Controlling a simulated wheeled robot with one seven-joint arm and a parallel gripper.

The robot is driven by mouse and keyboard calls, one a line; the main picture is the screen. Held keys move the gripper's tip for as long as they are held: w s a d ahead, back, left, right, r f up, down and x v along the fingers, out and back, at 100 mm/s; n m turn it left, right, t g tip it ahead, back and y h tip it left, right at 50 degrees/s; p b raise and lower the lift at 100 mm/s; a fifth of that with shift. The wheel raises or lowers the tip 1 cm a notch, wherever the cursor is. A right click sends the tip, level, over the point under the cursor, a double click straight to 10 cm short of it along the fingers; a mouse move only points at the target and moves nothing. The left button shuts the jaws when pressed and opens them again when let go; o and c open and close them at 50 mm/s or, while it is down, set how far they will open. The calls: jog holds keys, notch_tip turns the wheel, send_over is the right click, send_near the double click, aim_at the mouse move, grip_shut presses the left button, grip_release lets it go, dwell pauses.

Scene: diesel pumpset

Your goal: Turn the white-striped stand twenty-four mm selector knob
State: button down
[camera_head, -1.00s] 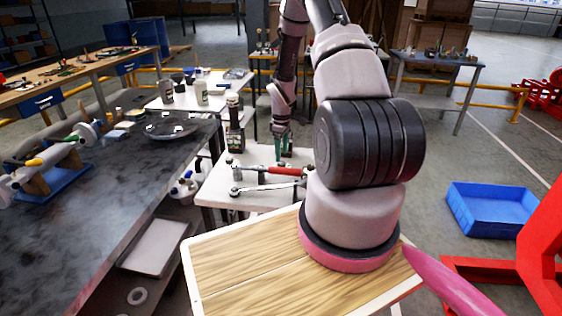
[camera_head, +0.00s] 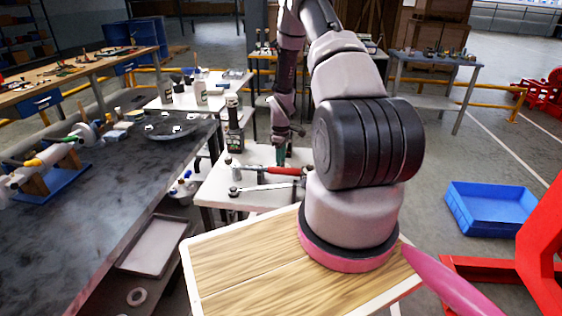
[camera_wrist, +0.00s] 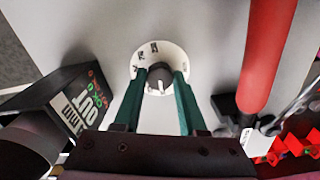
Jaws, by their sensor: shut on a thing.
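The selector knob (camera_wrist: 158,85) shows in the wrist view as a dark knob with a white stripe, on a round white dial (camera_wrist: 172,48) with dark marks. The dial lies on a pale surface. My gripper (camera_wrist: 160,80) has its two green fingers on either side of the knob, shut on it; the fingers partly hide it. In the head view my gripper (camera_head: 281,155) is low over the small white table (camera_head: 225,190), and the knob cannot be made out there.
A black box with green and white lettering (camera_wrist: 75,105) stands left of the fingers in the wrist view. A red handle (camera_wrist: 265,55) lies to the right, with red parts (camera_wrist: 300,145) below it. A dark bottle (camera_head: 235,125) stands at the white table's back left.

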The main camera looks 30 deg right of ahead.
jog(key=shift+m, duration=0.4)
jog(key=m, duration=1.3)
dwell(0.4)
jog(key=shift+c, duration=2.3)
grip_release()
jog(key=shift+r, duration=0.15)
notch_tip(320, 180, up, 11)
jog(key=shift+f, duration=0.2)
